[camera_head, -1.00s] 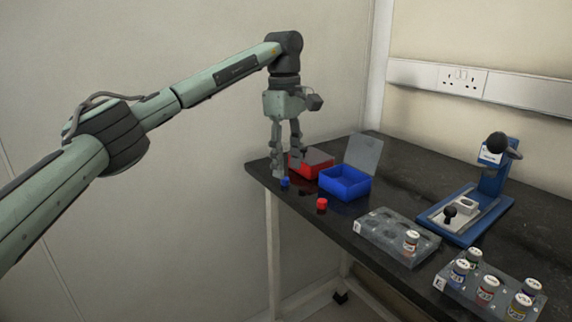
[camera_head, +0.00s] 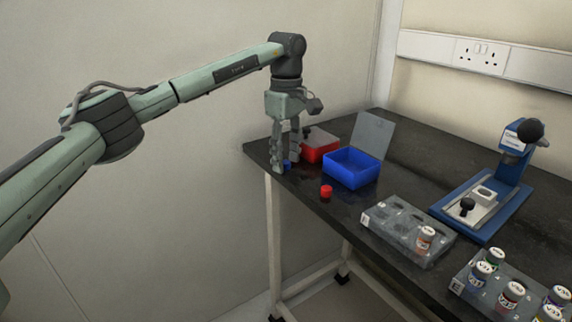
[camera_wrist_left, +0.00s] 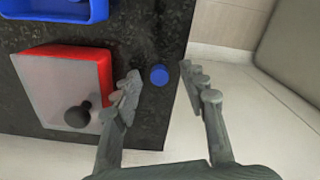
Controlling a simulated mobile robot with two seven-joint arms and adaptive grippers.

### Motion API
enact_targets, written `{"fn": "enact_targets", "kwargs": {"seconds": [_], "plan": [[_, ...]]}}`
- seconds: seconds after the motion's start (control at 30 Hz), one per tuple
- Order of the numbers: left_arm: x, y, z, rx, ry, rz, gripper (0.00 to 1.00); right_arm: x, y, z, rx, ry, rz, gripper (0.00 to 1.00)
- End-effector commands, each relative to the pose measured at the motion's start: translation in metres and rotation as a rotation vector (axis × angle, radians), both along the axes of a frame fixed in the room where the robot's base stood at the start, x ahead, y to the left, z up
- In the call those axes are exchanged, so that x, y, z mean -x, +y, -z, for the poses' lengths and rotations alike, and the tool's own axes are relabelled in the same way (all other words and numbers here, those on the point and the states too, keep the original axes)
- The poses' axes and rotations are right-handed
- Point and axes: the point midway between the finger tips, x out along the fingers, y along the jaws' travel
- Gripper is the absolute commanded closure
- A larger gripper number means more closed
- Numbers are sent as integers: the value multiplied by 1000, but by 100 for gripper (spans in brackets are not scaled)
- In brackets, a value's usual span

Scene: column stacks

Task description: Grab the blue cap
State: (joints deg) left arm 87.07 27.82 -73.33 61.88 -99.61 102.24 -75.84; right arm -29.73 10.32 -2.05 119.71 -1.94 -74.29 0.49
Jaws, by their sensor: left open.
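The blue cap (camera_head: 287,164) is small and round and sits on the black bench top near its far left corner. In the left wrist view the cap (camera_wrist_left: 159,75) lies between the two spread fingertips and close to the bench edge, with a gap on both sides. My left gripper (camera_head: 284,165) is open and points down around the cap; the fingers hide part of it in the head view. The open fingers also show in the left wrist view (camera_wrist_left: 160,88). My right gripper is not in view.
A red box (camera_head: 320,150) with a grey lid stands close beside the left gripper. An open blue box (camera_head: 351,181) and a red cap (camera_head: 326,191) are nearby. A vial rack (camera_head: 385,222) and a blue-based device (camera_head: 447,208) stand to the right.

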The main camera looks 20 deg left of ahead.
Motion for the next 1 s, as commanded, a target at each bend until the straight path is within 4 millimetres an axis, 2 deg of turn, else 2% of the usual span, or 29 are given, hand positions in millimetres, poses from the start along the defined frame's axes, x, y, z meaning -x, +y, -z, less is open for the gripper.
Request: {"fn": "enact_targets", "kwargs": {"seconds": [0.2,0.5,0.83,1.0], "plan": [[0,0,2,-1,-1,0,57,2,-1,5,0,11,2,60],[0,0,2,-1,-1,0,90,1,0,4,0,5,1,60],[0,0,2,-1,-1,0,90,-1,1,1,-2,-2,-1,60],[-1,0,-5,0,-3,0,90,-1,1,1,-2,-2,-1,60]]}}
